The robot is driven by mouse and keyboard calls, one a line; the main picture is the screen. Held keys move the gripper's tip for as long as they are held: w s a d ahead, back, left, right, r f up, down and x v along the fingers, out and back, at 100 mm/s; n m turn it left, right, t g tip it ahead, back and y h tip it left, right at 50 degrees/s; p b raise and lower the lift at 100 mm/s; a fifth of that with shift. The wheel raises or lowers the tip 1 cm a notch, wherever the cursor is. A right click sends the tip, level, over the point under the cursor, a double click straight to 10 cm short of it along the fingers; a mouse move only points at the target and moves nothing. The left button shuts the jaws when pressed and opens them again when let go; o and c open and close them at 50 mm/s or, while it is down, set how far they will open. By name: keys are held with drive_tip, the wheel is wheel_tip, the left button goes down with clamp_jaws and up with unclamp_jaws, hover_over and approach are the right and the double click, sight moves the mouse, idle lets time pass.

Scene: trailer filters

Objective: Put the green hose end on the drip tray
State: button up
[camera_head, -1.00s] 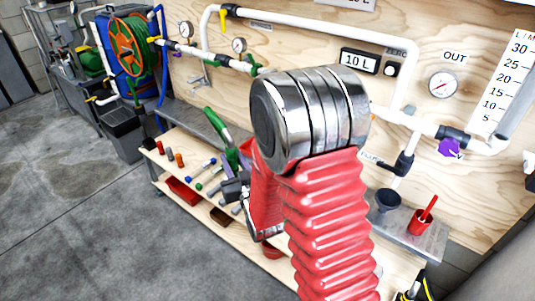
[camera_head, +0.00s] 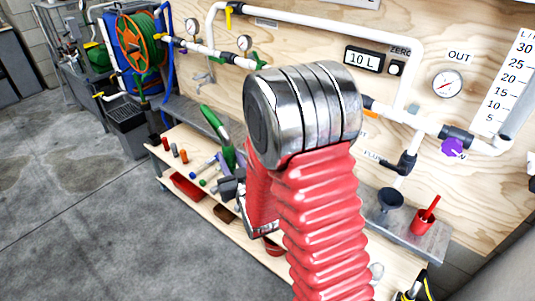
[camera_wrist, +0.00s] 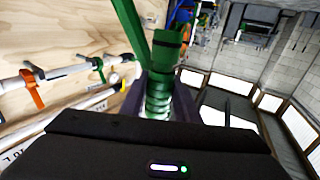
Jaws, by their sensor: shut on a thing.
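My gripper (camera_wrist: 159,98) is shut on the green hose end (camera_wrist: 158,88), whose ribbed body sits between the two dark fingers in the wrist view. A green branch rises up and left from it, beside a thicker green part with a dark band. In the head view the green hose end (camera_head: 229,156) shows beyond my red arm, above the bench; my arm hides most of my gripper (camera_head: 230,186). A grey metal tray-like ledge (camera_head: 188,112) runs along the wall behind it. I cannot tell for certain whether this is the drip tray.
A wooden bench (camera_head: 197,204) holds several small tools and a red tray (camera_head: 187,187). White pipes (camera_head: 320,30) with valves and gauges line the plywood wall. At right, a grey shelf (camera_head: 430,243) holds a dark funnel (camera_head: 390,199) and red cup (camera_head: 423,222). Open floor lies left.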

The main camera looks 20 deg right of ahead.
drive_tip(key=w+d+f+m+h, duration=0.1)
drive_tip(key=d+f+h, duration=0.15)
drive_tip(key=d, duration=0.95)
drive_tip(key=d+f+m+h, duration=0.2)
drive_tip(key=d+f, duration=0.2)
drive_tip(key=d, duration=0.7)
drive_tip(key=s+d+f+m+h, duration=0.1)
drive_tip(key=s+d+f, duration=0.1)
drive_tip(key=d, duration=0.5)
drive_tip(key=s+d+f+m+g+h, duration=0.1)
drive_tip(key=s+d+f+h, duration=0.1)
drive_tip(key=d, duration=0.6)
drive_tip(key=s+d+f+g+h, duration=0.1)
drive_tip(key=s+d+f, duration=0.2)
drive_tip(key=s+d, duration=0.3)
drive_tip(key=shift+d+f+m, duration=0.35)
drive_tip(key=shift+d+m, duration=0.05)
drive_tip(key=shift+d, duration=0.55)
drive_tip(key=shift+w+f, duration=0.1)
drive_tip(key=shift+f, duration=2.8)
drive_tip(key=shift+f, duration=2.1)
